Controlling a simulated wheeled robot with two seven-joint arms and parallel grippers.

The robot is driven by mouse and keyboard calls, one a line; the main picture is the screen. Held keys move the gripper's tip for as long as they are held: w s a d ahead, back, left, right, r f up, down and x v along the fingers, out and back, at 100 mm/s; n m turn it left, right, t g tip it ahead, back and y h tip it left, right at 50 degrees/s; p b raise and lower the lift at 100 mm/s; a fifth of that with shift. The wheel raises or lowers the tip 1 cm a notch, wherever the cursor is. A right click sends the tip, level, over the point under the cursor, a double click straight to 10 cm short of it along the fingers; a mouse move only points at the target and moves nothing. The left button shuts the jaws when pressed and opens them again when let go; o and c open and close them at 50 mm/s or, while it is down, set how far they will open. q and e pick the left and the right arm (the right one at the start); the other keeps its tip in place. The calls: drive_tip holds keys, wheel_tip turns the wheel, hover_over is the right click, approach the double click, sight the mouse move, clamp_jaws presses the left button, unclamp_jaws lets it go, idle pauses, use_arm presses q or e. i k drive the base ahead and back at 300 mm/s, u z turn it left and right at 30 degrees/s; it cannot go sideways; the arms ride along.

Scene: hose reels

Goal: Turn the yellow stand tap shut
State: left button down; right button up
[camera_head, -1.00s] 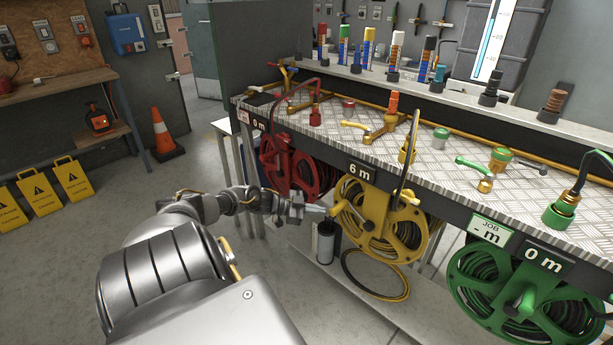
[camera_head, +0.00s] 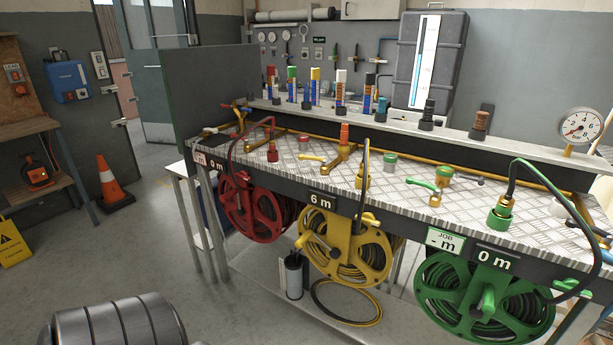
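A black hose rises from a yellow fitting (camera_head: 362,181) just right of the tap.
A red reel (camera_head: 255,208) hangs left and a green reel (camera_head: 480,298) right. A green-levered tap (camera_head: 434,197) and a green hose fitting (camera_head: 500,216) stand right. A pressure gauge (camera_head: 581,127) is at the far right. Floor is clear before the bench.

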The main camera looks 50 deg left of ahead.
sight(301, 157)
drive_tip(key=z, duration=0.55)
drive_tip(key=k, duration=0.65)
drive_tip(key=z, duration=0.5)
drive_tip(key=i, duration=0.95)
drive_tip(key=u, duration=1.1)
drive_tip(key=i, duration=0.95)
drive_tip(key=u, duration=0.95)
